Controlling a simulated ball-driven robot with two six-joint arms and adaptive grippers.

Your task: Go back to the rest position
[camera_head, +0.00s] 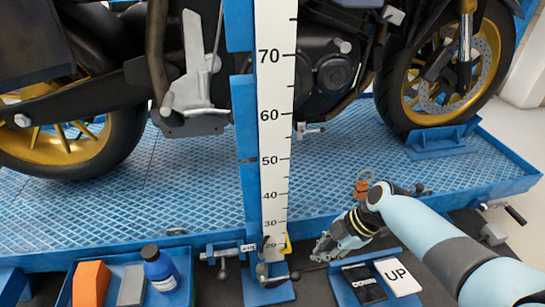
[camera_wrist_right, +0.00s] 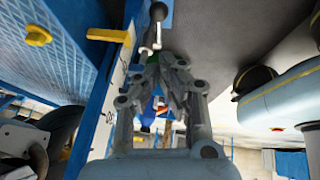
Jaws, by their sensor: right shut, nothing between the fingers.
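My right gripper (camera_head: 320,250) reaches in from the right in the head view. It is just right of the lower end of the white measuring scale (camera_head: 275,130) and above the dark bench surface. In the right wrist view my right gripper (camera_wrist_right: 172,62) has its fingers drawn together, with nothing seen between them. The blue upright beside the scale shows close to the left of the fingers there. My left gripper is in neither view.
A motorbike stands on a blue ramp platform (camera_head: 340,170). An orange block (camera_head: 91,284), a grey block (camera_head: 132,285) and a blue bottle (camera_head: 159,268) are at lower left.

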